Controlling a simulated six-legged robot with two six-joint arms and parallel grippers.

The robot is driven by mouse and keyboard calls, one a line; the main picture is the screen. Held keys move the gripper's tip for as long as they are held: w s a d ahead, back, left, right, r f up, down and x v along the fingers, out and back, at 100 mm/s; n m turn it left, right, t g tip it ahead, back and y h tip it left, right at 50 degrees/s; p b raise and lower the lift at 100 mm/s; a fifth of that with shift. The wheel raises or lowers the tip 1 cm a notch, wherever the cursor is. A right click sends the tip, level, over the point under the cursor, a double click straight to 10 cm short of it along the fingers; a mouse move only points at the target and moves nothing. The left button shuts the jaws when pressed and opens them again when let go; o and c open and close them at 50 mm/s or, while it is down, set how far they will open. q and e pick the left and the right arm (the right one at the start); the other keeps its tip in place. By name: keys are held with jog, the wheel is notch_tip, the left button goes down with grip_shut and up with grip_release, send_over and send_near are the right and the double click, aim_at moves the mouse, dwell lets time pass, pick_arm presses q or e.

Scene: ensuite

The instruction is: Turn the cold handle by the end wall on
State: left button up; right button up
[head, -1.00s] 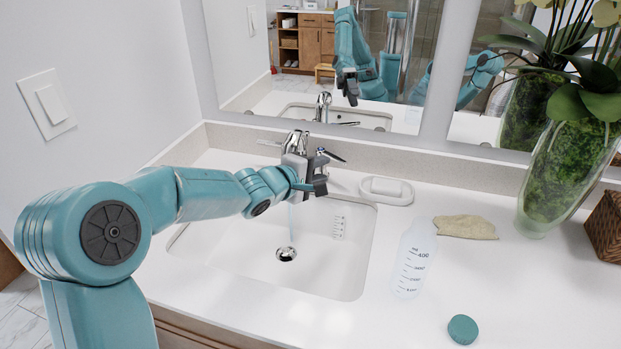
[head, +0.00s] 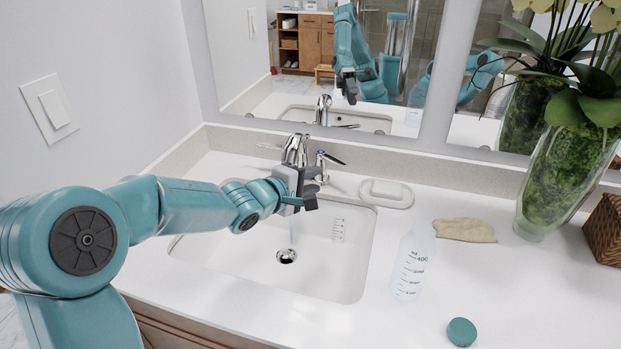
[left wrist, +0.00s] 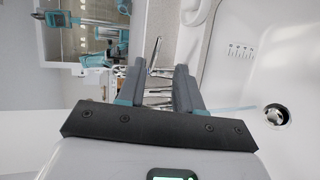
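The chrome faucet (head: 295,148) stands behind the sink (head: 345,270). Its right handle (head: 331,157), with a bluish mark on its hub, has its lever pointing right and slightly forward. A left lever (head: 268,147) points toward the end wall. A thin stream of water (head: 291,232) falls into the sink. My left gripper (head: 308,190) is in front of the faucet, just left of and below the right handle, partly hiding the faucet base. In the left wrist view its fingers (left wrist: 152,88) are apart, with chrome faucet parts beyond and between them. My right gripper is not directly in view.
The end wall (head: 110,100) with a switch is at left; a mirror (head: 300,60) is behind. A soap dish (head: 386,193), clear bottle (head: 412,262), tan cloth (head: 464,230), teal cap (head: 461,331) and plant vase (head: 560,185) stand right of the sink.

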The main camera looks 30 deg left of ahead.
pick_arm(q)
jog(key=c, duration=0.4)
jog(key=shift+m, duration=0.4)
grip_shut()
jog(key=n+g+h+p, duration=0.15)
jog(key=n+p, duration=0.45)
jog(key=n, duration=2.9)
send_near(331, 160)
jog(key=w+d+f+p, duration=0.2)
jog(key=w+d, duration=0.1)
jog(key=w, duration=0.2)
jog(key=shift+w+f+g+y, duration=0.25)
jog(key=shift+f+g+y, duration=0.05)
jog(key=shift+g+y, duration=0.05)
